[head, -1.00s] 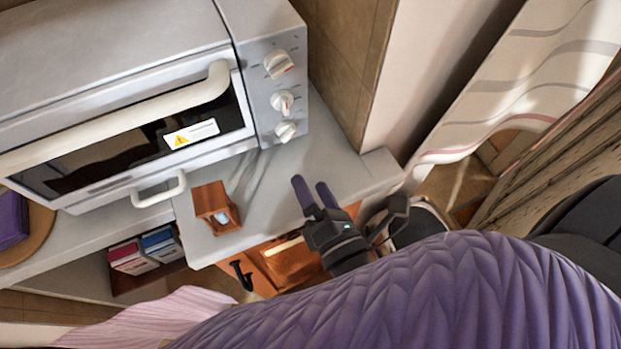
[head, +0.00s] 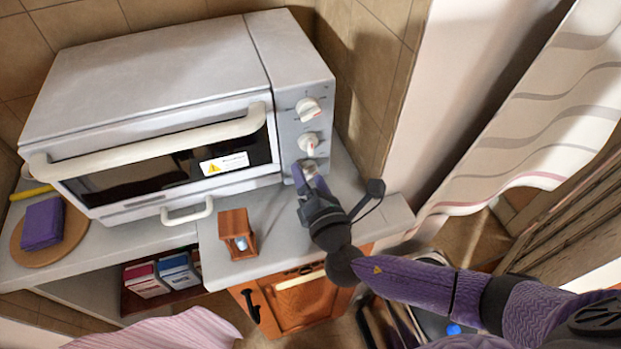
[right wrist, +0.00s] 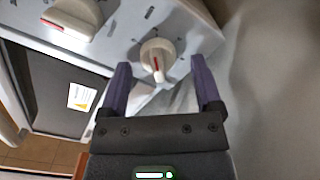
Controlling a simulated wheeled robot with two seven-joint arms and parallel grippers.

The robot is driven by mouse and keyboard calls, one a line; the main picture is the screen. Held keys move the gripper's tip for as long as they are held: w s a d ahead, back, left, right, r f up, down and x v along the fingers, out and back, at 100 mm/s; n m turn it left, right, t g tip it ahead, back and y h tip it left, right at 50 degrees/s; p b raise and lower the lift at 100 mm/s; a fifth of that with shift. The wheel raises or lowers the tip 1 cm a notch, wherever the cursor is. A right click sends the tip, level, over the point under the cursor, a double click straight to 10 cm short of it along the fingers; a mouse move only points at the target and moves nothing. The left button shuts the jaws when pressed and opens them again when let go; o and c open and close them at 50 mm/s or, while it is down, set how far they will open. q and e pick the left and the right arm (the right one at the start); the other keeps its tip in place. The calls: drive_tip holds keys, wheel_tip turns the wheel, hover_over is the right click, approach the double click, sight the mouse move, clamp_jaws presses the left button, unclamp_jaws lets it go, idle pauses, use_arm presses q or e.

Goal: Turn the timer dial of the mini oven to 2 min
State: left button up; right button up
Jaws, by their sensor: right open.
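The white mini oven (head: 180,75) stands on the counter, its door shut. Its right-hand panel carries a column of white dials: a top dial (head: 308,109), a middle dial (head: 309,143) and a bottom dial (head: 308,166). Labels are too small to read, so I cannot tell which is the timer. My right gripper (head: 308,180) is open at the bottom dial and partly hides it. In the right wrist view that dial (right wrist: 158,57) appears between the fingertips, its red mark pointing roughly downward; contact is not visible. Another dial (right wrist: 76,16) is at upper left. My left gripper is out of view.
A small wooden frame with glass inside (head: 236,222) stands on the counter (head: 282,229) left of my right arm. A round board (head: 40,262) with a purple block (head: 43,224) lies at far left. The tiled wall is close to the oven's right side.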

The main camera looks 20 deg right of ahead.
clamp_jaws()
drive_tip(key=shift+f+m+b, duration=0.1)
drive_tip(key=shift+m+b, duration=0.3)
drive_tip(key=shift+b, duration=0.05)
unclamp_jaws()
drive_tip(key=s, duration=1)
drive_tip(key=shift+d+p, duration=0.15)
drive_tip(key=shift+p, duration=0.2)
